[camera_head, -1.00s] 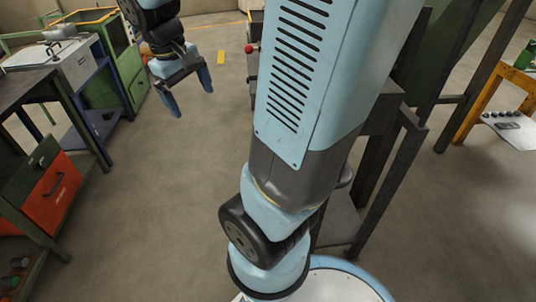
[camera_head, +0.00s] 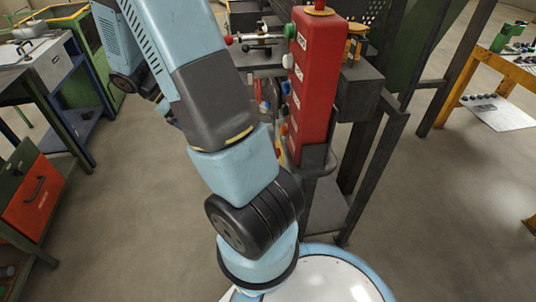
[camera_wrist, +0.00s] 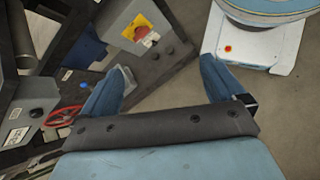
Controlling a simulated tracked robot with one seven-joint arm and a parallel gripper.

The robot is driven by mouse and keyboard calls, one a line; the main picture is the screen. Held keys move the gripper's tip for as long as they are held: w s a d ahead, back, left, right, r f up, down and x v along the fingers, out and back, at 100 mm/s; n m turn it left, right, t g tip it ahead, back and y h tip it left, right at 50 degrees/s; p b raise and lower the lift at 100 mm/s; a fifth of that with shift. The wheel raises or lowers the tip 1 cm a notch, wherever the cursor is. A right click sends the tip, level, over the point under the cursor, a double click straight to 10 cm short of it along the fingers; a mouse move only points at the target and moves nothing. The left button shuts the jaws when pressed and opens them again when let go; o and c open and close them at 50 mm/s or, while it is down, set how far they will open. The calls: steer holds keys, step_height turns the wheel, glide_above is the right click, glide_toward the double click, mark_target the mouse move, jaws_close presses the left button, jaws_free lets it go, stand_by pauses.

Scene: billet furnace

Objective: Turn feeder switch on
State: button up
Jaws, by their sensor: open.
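A tall red control box (camera_head: 318,85) stands right of my arm in the head view, with white labels on its front. Coloured controls stick out along its left side: a green one (camera_head: 289,30), a white one (camera_head: 288,62), and blue and orange ones lower down. I cannot tell which is the feeder switch. My gripper (camera_wrist: 165,68) is open and empty in the wrist view, its two blue fingers apart. In the head view my arm hides most of the gripper. The red box cannot be made out for certain in the wrist view.
Dark metal stand legs and a bench are around the red box. A rod with a red knob (camera_head: 228,40) juts left beside it. A cabinet with an orange drawer (camera_head: 36,196) is at left, a yellow-framed table (camera_head: 510,68) at right. Open floor lies between.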

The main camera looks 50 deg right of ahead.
steer(key=d+f+n+g+h, duration=0.25)
steer(key=d+f, duration=0.25)
steer(key=f, duration=0.6)
steer(key=n+g+h, duration=0.2)
steer(key=n+h, duration=0.2)
steer(key=h, duration=0.1)
glide_toward(274, 153)
steer(key=w+x, duration=0.1)
steer(key=x, duration=0.7)
steer(key=shift+s+d+f, duration=0.2)
steer(key=shift+d+f, duration=0.1)
steer(key=shift+d, duration=0.25)
steer(key=shift+c, duration=0.3)
